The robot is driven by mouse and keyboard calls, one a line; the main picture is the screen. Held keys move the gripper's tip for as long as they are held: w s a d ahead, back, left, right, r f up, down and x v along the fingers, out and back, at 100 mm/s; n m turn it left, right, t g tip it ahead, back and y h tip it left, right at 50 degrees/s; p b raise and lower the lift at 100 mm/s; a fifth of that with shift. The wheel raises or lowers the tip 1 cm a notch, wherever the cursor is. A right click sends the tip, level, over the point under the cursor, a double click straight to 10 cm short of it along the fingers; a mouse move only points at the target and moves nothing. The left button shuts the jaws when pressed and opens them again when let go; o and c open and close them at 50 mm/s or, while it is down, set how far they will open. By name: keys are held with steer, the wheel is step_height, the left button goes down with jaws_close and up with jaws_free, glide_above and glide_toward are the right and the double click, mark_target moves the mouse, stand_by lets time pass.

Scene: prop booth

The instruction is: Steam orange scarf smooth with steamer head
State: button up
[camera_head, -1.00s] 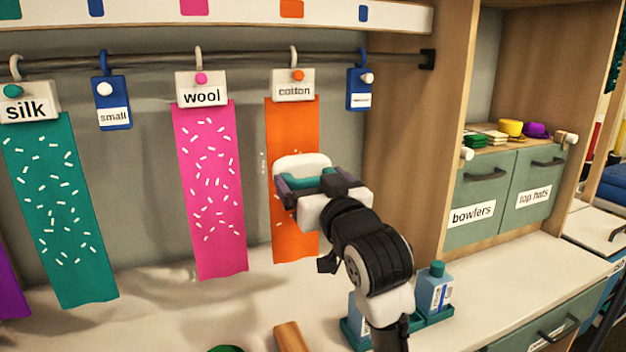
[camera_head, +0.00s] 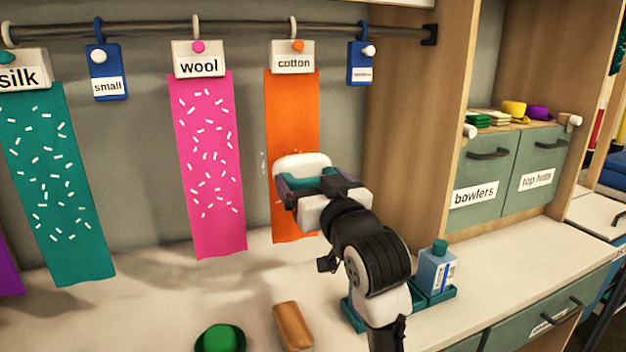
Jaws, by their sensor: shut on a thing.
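The orange scarf (camera_head: 291,105) hangs from a clip tag reading "cotton" (camera_head: 293,58) on the rail. Its visible upper part looks plain, with no white flecks. My gripper (camera_head: 320,188) is in front of the scarf's middle, shut on the steamer head (camera_head: 301,162), a white piece with a teal part by the jaws. The steamer head and gripper hide the middle and part of the lower scarf. I cannot tell whether the head touches the cloth. Small pale wisps show just left of the scarf.
A pink flecked scarf (camera_head: 208,160) tagged "wool" and a teal flecked scarf (camera_head: 58,190) tagged "silk" hang to the left. A blue bottle (camera_head: 436,270) in a teal tray, a wooden block (camera_head: 292,326) and a green hat (camera_head: 220,338) are on the counter (camera_head: 160,310).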

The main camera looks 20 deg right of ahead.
steer(key=shift+f+b, duration=2)
steer(key=shift+f, duration=0.85)
steer(key=shift+s, duration=0.1)
steer(key=s+b, duration=0.3)
steer(key=s, duration=1.2)
steer(key=shift+d, duration=0.3)
steer(key=shift+w, duration=0.1)
stand_by(0.3)
